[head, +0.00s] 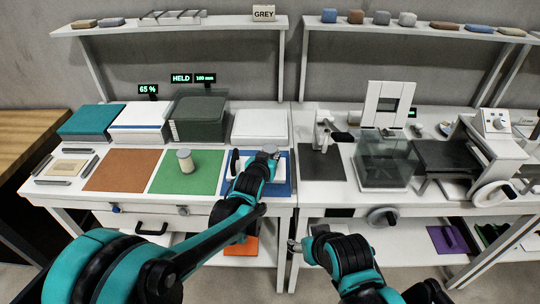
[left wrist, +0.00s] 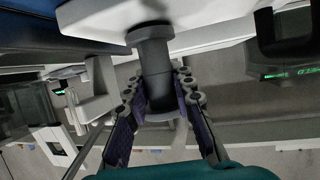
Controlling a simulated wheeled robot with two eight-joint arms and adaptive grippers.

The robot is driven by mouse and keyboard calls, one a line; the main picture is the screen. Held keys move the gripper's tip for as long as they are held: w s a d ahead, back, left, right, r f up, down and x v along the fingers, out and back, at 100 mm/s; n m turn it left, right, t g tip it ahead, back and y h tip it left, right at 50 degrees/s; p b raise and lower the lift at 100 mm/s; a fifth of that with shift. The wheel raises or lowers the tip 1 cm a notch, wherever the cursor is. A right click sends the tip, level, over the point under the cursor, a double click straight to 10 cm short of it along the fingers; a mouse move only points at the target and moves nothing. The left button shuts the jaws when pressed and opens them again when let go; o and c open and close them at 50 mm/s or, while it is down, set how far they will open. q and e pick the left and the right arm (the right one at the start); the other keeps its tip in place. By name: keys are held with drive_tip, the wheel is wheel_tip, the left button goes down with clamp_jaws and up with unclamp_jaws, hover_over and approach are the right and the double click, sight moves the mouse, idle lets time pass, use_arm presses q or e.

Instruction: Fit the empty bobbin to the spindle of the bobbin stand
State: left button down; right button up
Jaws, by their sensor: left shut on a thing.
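My left gripper (head: 266,158) is over the white bobbin stand (head: 280,166) on the blue mat. In the left wrist view, the left gripper (left wrist: 163,100) is shut on a dark grey bobbin (left wrist: 157,75), with its fingers on either side of the barrel. One end of the bobbin is close to the stand's white plate (left wrist: 105,18); I cannot tell whether it touches or sits around the spindle. The spindle itself is hidden. My right gripper (head: 300,246) is low at the front of the bench; its fingers are too small to judge.
A beige cylinder (head: 185,160) stands on the green mat (head: 205,182), left of my left gripper. An orange mat (head: 120,172) lies further left and is bare. A dark green bin (head: 200,118) and a white box (head: 259,125) stand behind. A clear box (head: 382,163) is to the right.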

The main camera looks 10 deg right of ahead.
use_arm(q)
drive_tip(key=shift+f, duration=0.1)
idle(0.3)
drive_tip(key=c, duration=1.2)
unclamp_jaws()
drive_tip(key=v, duration=1.2)
drive_tip(key=shift+a, duration=0.1)
